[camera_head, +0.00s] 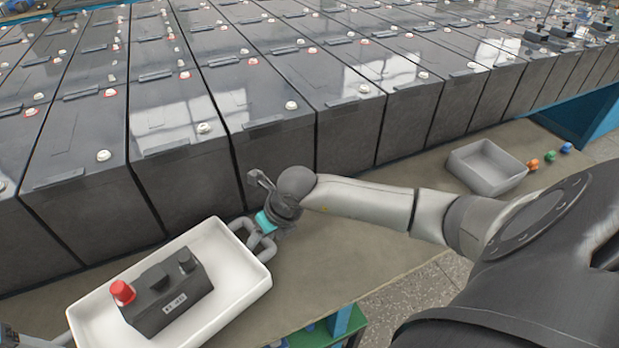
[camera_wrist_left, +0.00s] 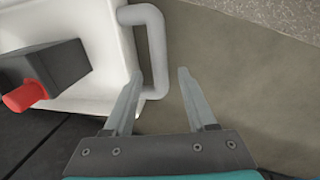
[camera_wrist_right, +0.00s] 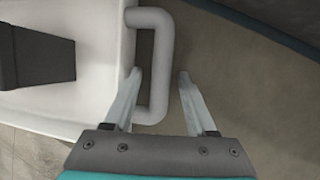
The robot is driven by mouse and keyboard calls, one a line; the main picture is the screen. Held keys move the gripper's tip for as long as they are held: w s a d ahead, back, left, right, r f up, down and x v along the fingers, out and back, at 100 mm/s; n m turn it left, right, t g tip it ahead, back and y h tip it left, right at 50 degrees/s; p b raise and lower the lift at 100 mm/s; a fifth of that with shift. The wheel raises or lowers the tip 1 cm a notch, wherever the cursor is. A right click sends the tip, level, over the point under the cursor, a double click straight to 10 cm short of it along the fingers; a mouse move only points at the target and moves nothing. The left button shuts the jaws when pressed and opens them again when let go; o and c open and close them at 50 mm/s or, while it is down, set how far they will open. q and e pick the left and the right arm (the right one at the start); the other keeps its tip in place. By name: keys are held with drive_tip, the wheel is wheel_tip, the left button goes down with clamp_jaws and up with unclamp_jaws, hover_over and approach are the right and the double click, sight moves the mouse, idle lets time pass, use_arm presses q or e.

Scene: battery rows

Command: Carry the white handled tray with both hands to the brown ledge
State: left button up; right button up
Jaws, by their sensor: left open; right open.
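The white tray (camera_head: 225,280) shows at the lower left of the head view and holds a dark box (camera_head: 172,298) with a red button. The tan-brown ledge (camera_head: 350,250) runs below and beside it. In the right wrist view, my right gripper (camera_wrist_right: 159,73) is open, with its fingers on either side of a tray handle (camera_wrist_right: 160,45). My left gripper (camera_wrist_left: 160,72) is also open, with its fingers on either side of the other handle (camera_wrist_left: 157,40). In the head view the left gripper is mostly cut off at the lower-left corner.
Rows of large dark battery blocks (camera_head: 345,135) stand along the ledge's far side. A grey bin (camera_head: 487,168) sits on the ledge at the right, with orange, green and blue balls (camera_head: 550,157) beside it. The ledge between tray and bin is clear.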

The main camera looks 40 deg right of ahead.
use_arm(q)
wheel_tip(320, 180, up, 8)
drive_tip(key=a, duration=0.1)
drive_tip(key=shift+a+f, duration=0.15)
drive_tip(key=shift+a, duration=0.1)
use_arm(e)
drive_tip(key=v, duration=1.2)
use_arm(q)
drive_tip(key=a+p, duration=0.3)
drive_tip(key=a, duration=0.3)
drive_tip(key=shift+p, duration=0.35)
use_arm(e)
wheel_tip(320, 180, up, 4)
drive_tip(key=shift+f, duration=0.15)
use_arm(q)
drive_tip(key=shift+s, duration=0.1)
use_arm(e)
drive_tip(key=shift+d, duration=0.1)
